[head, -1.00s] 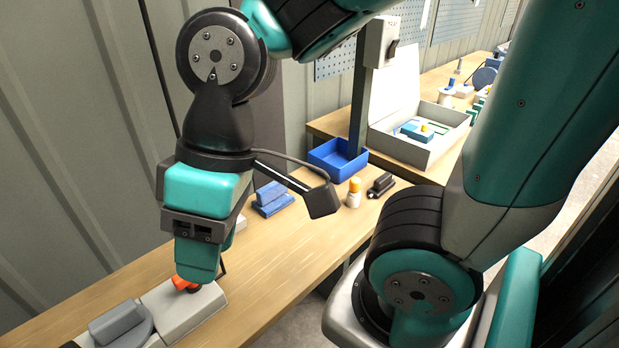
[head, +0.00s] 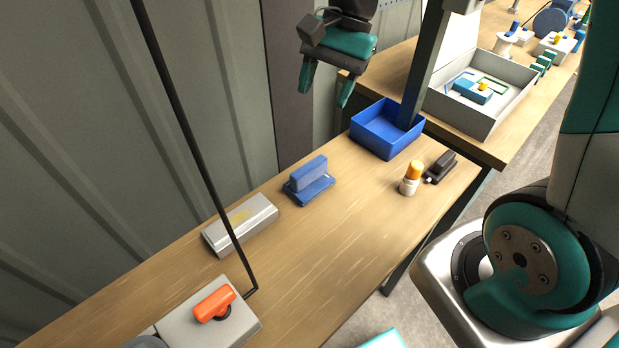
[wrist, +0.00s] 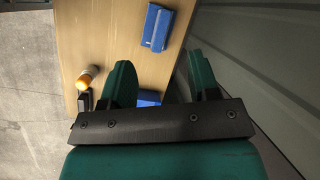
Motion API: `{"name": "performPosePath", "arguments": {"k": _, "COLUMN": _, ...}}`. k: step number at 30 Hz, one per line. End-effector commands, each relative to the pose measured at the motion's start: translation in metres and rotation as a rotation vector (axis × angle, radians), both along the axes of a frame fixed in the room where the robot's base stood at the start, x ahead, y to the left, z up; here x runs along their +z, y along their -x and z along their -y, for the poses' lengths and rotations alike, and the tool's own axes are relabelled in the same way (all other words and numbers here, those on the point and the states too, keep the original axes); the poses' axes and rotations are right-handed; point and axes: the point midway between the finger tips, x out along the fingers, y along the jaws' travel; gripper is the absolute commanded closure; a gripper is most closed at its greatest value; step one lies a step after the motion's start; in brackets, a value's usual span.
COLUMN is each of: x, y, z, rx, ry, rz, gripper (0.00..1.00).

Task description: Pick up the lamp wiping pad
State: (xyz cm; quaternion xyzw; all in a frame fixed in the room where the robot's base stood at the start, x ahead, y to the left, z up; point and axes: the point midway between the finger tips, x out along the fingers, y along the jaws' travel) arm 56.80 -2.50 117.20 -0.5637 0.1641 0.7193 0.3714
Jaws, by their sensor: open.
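A blue block-shaped pad with a raised grip (head: 308,180) lies on the wooden bench, left of the blue bin. It also shows in the wrist view (wrist: 157,27), beyond my fingertips. A smaller dark pad-like block (head: 441,167) lies near the bench's right end and is partly hidden in the wrist view (wrist: 84,100). I cannot tell for sure which is the lamp wiping pad; the blue one looks most like it. My gripper (head: 325,93) is open and empty, raised above the bench near the wall, apart from both; its fingers also show in the wrist view (wrist: 159,62).
An open blue bin (head: 362,143) stands by a post. A white bottle with an orange cap (head: 410,178) stands beside the dark block. A grey box (head: 240,225) and an orange-handled unit (head: 214,303) sit at the left. A thin dark rod rises there. Bare bench lies in front.

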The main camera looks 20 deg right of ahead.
Motion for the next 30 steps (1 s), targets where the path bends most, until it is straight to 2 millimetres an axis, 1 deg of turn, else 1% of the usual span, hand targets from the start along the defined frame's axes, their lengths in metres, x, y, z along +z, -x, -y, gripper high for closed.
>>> {"name": "performPosePath", "arguments": {"k": 1, "x": -0.012, "y": -0.015, "z": 0.013, "rx": -0.123, "ry": 0.007, "rz": -0.057, "gripper": 0.45}}
{"name": "performPosePath", "arguments": {"k": 3, "x": -0.022, "y": -0.029, "z": 0.026, "rx": -0.262, "ry": 0.018, "rz": -0.121, "gripper": 0.45}}
{"name": "performPosePath", "arguments": {"k": 6, "x": -0.031, "y": -0.04, "z": 0.037, "rx": -0.384, "ry": 0.028, "rz": -0.176, "gripper": 0.45}}
{"name": "performPosePath", "arguments": {"k": 8, "x": -0.037, "y": -0.042, "z": 0.038, "rx": -0.419, "ry": 0.031, "rz": -0.194, "gripper": 0.45}}
{"name": "performPosePath", "arguments": {"k": 11, "x": -0.05, "y": -0.041, "z": 0.033, "rx": -0.434, "ry": 0.032, "rz": -0.205, "gripper": 0.45}}
{"name": "performPosePath", "arguments": {"k": 21, "x": -0.119, "y": -0.031, "z": 0.004, "rx": -0.426, "ry": 0.033, "rz": -0.204, "gripper": 0.45}}
{"name": "performPosePath", "arguments": {"k": 25, "x": -0.137, "y": -0.029, "z": -0.003, "rx": -0.427, "ry": 0.033, "rz": -0.2, "gripper": 0.45}}
{"name": "performPosePath", "arguments": {"k": 30, "x": -0.147, "y": -0.027, "z": -0.006, "rx": -0.427, "ry": 0.033, "rz": -0.198, "gripper": 0.45}}
